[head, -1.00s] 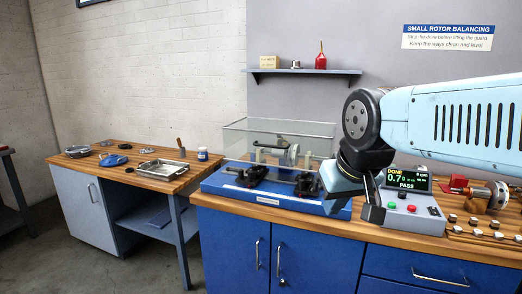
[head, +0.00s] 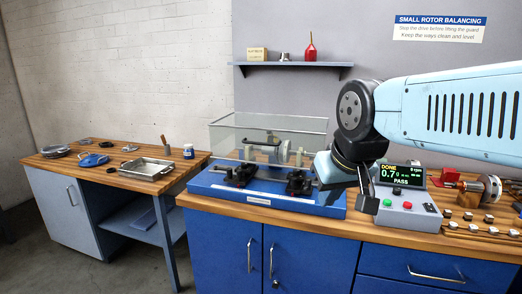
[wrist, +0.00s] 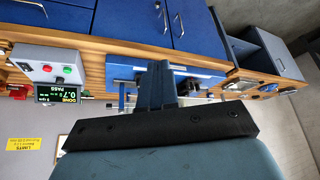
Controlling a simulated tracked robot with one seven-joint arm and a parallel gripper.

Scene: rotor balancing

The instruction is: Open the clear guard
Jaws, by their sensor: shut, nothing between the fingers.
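The clear guard (head: 228,138) is a transparent box in the head view. It sits down over the back of the blue balancing machine (head: 262,200), and a pale rotor part (head: 284,152) shows through it. Two black supports stand on the base in front of the guard. My gripper (head: 368,204) is to the right of the guard, low in front of the control box and apart from the guard. The wrist view shows the gripper's fingers (wrist: 155,66) together and empty, with the blue base behind them. The guard is hard to make out there.
The control box (head: 405,207) stands right of the machine; its screen (head: 402,177) reads DONE, 0.7 and PASS. A red-ended shaft and several small weights lie farther right. A shelf (head: 290,64) hangs above. A side table (head: 118,152) at left holds a metal tray.

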